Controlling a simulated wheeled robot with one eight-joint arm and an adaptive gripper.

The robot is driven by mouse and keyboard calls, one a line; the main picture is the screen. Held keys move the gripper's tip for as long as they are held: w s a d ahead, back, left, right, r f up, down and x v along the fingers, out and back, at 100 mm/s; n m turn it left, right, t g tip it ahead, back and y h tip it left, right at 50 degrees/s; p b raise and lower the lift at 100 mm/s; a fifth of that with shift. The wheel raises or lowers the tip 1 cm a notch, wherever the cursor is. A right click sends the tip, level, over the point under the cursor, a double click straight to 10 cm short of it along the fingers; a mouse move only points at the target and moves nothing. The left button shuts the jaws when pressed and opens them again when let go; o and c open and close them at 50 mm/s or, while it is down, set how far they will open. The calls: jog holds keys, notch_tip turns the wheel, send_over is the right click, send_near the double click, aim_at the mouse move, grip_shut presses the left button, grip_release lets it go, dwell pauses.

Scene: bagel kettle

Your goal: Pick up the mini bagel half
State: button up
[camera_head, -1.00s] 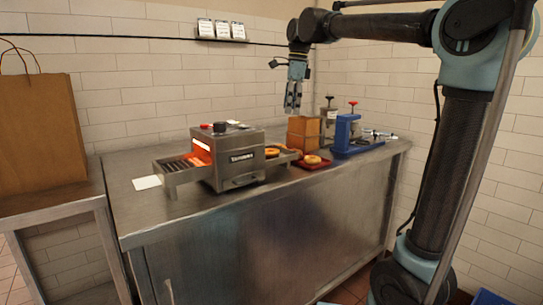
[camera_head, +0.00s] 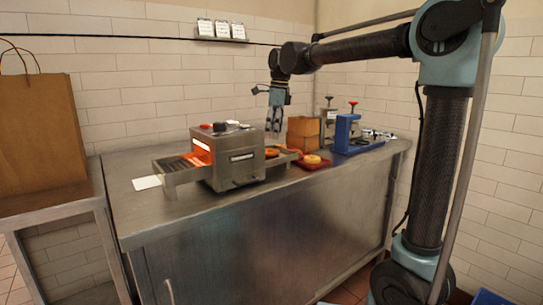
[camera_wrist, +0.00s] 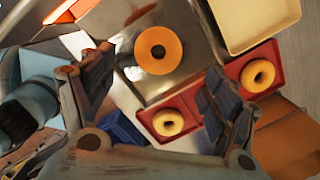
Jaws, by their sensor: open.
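My gripper (camera_head: 273,130) points down with its fingers apart and empty, above the toaster's right-hand outlet in the head view. In the wrist view its two fingers (camera_wrist: 158,66) stand left and right. An orange-brown bagel half (camera_wrist: 158,51) with a dark centre lies flat on a metal tray (camera_wrist: 200,58), between the fingers in that view but apart from them. Two smaller yellow-orange rings, one at the right (camera_wrist: 257,75) and one lower (camera_wrist: 168,122), lie in red trays (camera_wrist: 240,62). I cannot tell for sure which is the mini bagel half.
The steel toaster (camera_head: 228,157) with a glowing mouth stands left of my gripper. The counter's front (camera_head: 260,195) is clear.

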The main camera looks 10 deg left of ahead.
jog(key=shift+s+a+f, duration=0.1)
jog(key=shift+a+f, duration=0.05)
jog(key=shift+f, duration=0.9)
jog(key=shift+a+f, duration=0.2)
jog(key=shift+f, duration=0.85)
jog(key=shift+s+a+f, duration=0.1)
jog(key=shift+a+f, duration=0.05)
jog(key=shift+f, duration=0.9)
jog(key=c, duration=1)
jog(key=shift+o, duration=0.2)
notch_tip(320, 180, up, 10)
